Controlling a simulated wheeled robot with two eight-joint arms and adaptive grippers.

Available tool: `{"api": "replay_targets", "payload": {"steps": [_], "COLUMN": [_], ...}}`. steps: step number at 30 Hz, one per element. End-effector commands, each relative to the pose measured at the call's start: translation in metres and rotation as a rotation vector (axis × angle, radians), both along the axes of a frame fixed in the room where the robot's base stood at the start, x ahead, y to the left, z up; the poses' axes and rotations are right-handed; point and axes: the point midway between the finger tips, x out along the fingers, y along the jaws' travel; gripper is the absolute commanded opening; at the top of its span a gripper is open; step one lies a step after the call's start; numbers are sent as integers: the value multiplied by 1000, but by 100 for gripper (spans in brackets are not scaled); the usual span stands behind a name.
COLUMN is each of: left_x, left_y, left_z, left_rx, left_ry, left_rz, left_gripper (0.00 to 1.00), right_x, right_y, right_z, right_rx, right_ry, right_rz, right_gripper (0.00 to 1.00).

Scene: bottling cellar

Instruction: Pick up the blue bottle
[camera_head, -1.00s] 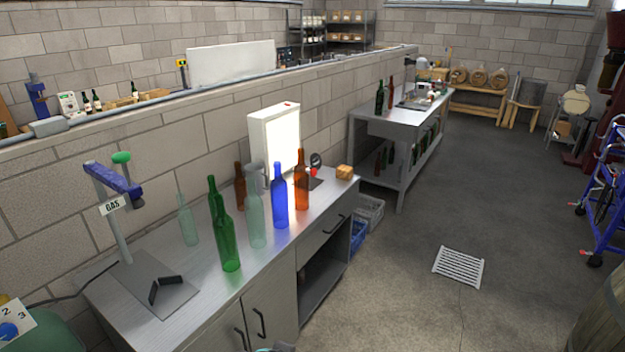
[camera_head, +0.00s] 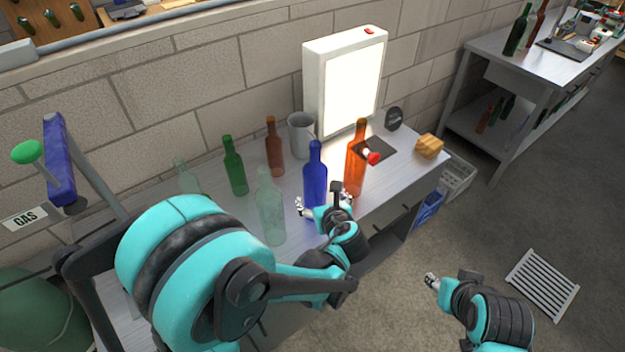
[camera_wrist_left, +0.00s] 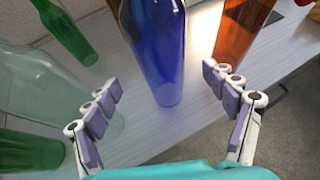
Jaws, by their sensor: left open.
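The blue bottle (camera_head: 315,165) stands upright on the metal workbench (camera_head: 385,195), between a clear pale-green bottle and an orange bottle. My left gripper (camera_head: 323,203) is open at the near side of the blue bottle, in front of its lower body. In the left wrist view the blue bottle (camera_wrist_left: 158,50) stands ahead, centred between the spread fingers (camera_wrist_left: 161,80), with gaps on both sides. Its neck is cut off there. My right gripper (camera_head: 432,283) hangs over the floor at the lower right, away from the bench; its fingers are too small to judge.
The orange bottle (camera_head: 355,155) is close on the right and the clear bottle (camera_head: 270,212) close on the left. Behind stand a green bottle (camera_head: 234,170), a brown bottle (camera_head: 274,150), a grey jug (camera_head: 301,135) and a lit panel (camera_head: 352,90). A floor grate (camera_head: 542,285) lies at right.

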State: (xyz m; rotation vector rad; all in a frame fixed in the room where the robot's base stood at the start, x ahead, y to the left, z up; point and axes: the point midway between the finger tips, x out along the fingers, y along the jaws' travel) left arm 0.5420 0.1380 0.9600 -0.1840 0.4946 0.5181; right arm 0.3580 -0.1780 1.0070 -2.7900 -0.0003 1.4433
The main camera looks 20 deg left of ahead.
Motion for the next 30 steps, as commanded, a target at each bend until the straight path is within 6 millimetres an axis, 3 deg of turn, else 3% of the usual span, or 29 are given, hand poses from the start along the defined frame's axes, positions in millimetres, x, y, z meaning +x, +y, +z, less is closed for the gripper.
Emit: {"api": "replay_targets", "payload": {"steps": [20,27,30], "left_x": [57,60,60], "left_y": [29,29,29], "left_z": [-44,-43,-43], "left_rx": [50,49,49], "left_ry": [12,11,11], "left_rz": [-24,-27,-27], "left_gripper": [84,84,58], "right_x": [0,0,0], "right_y": [0,0,0], "right_z": [-33,-31,-31], "right_rx": [0,0,0], "right_ry": [0,0,0], "right_rz": [0,0,0], "right_gripper": [40,40,40]}}
